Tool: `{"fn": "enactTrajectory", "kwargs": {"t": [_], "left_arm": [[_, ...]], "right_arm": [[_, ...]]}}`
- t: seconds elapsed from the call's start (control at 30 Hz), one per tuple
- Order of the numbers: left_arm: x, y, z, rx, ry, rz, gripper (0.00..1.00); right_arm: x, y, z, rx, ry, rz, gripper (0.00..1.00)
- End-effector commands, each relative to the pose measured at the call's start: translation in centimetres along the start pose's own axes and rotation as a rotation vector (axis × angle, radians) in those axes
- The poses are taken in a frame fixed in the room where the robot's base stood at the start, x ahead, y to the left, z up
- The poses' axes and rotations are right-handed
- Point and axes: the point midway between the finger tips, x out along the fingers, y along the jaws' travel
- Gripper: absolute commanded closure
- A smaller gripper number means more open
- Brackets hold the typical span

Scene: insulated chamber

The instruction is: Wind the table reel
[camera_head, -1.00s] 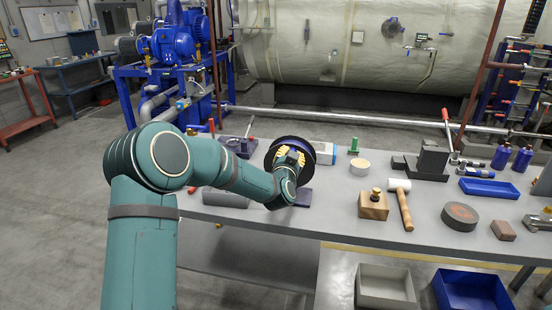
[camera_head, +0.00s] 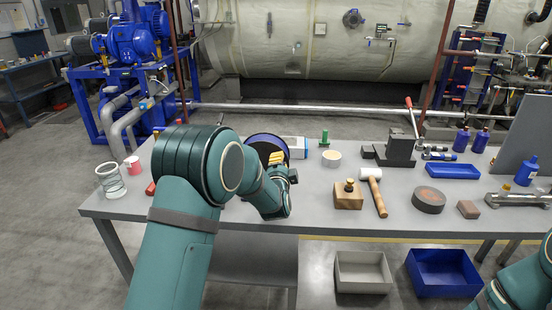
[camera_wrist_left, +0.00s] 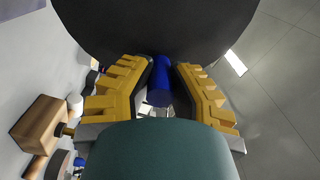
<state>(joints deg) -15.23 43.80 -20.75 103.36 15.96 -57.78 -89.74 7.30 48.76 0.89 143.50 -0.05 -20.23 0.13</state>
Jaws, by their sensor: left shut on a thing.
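The table reel (camera_head: 262,138) is a dark round disc with a blue-purple rim, standing upright at the back left of the grey table. My left arm covers its lower part in the head view. My left gripper (camera_head: 277,158), with yellow fingers, is at the reel's near face. In the left wrist view the dark disc (camera_wrist_left: 155,25) fills the top, and a blue cylindrical handle (camera_wrist_left: 160,82) sits between the two fingers. The left gripper (camera_wrist_left: 162,88) is shut on this handle. My right arm shows at the lower right, its gripper out of view.
The grey table (camera_head: 330,222) also holds a wooden block (camera_head: 348,200), a mallet (camera_head: 379,205), a dark round disc (camera_head: 428,200) and a blue tray (camera_head: 453,171). A wire coil (camera_head: 111,180) stands at the left end. Two bins (camera_head: 362,287) are below the front edge.

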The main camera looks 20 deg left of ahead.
Motion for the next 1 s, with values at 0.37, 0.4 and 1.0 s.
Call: {"fn": "enactTrajectory", "kwargs": {"t": [0.37, 0.4, 1.0], "left_arm": [[0.0, 1.7, -0.4, 0.265, 0.005, 0.001, 1.00], [0.0, 1.9, -0.3, 0.283, 0.005, 0.001, 1.00], [0.0, 2.5, -0.1, 0.371, 0.003, 0.003, 1.00]], "right_arm": [[-0.3, -0.1, 0.1, 0.000, -0.002, 0.000, 0.53], [-0.4, -0.1, 0.1, 0.000, -0.002, 0.000, 0.53], [-0.4, -0.2, 0.1, 0.000, -0.003, 0.000, 0.53]]}}
